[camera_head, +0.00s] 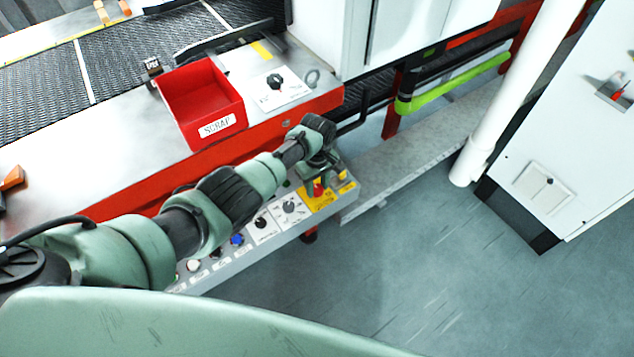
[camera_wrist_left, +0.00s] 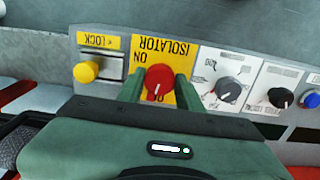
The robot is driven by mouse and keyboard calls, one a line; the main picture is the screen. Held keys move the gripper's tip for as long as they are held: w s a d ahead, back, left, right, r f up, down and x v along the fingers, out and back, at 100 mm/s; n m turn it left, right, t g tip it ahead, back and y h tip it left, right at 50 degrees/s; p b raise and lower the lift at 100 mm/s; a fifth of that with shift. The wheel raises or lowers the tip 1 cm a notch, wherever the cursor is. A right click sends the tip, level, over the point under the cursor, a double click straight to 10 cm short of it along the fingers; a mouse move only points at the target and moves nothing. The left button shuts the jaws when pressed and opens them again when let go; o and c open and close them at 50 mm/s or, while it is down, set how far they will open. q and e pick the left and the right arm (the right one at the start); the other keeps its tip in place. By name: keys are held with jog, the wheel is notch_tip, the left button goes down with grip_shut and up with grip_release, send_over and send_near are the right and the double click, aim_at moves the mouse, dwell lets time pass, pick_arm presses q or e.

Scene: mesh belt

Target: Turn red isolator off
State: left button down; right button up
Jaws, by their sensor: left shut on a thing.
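The red isolator knob (camera_wrist_left: 159,79) sits on a yellow plate (camera_wrist_left: 150,47) marked ISOLATOR, with ON readable in the left wrist view. The other position label is mostly hidden behind the knob. My left gripper (camera_wrist_left: 158,88) has one finger on each side of the knob and is shut on it. In the head view the red knob (camera_head: 319,188) shows only partly under my left gripper (camera_head: 322,176), at the right end of the control panel. A white mark shows low on the knob. My right gripper is not in view.
A yellow lock knob (camera_wrist_left: 86,72) stands beside the isolator. Grey (camera_wrist_left: 228,90), black (camera_wrist_left: 282,97) and blue (camera_wrist_left: 311,99) knobs line the panel's other side. A red scrap bin (camera_head: 201,103) stands behind my arm. The floor (camera_head: 400,270) at right is clear.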

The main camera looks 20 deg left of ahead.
aim_at(317, 188)
pick_arm(q)
jog(key=shift+n+p, duration=0.3)
jog(key=shift+n, duration=0.8)
jog(key=shift+w, duration=0.1)
jog(key=c, duration=0.9)
grip_release()
jog(key=shift+c, duration=0.2)
notch_tip(317, 188, up, 7)
jog(key=shift+p, duration=1.1)
jog(key=shift+r, duration=0.45)
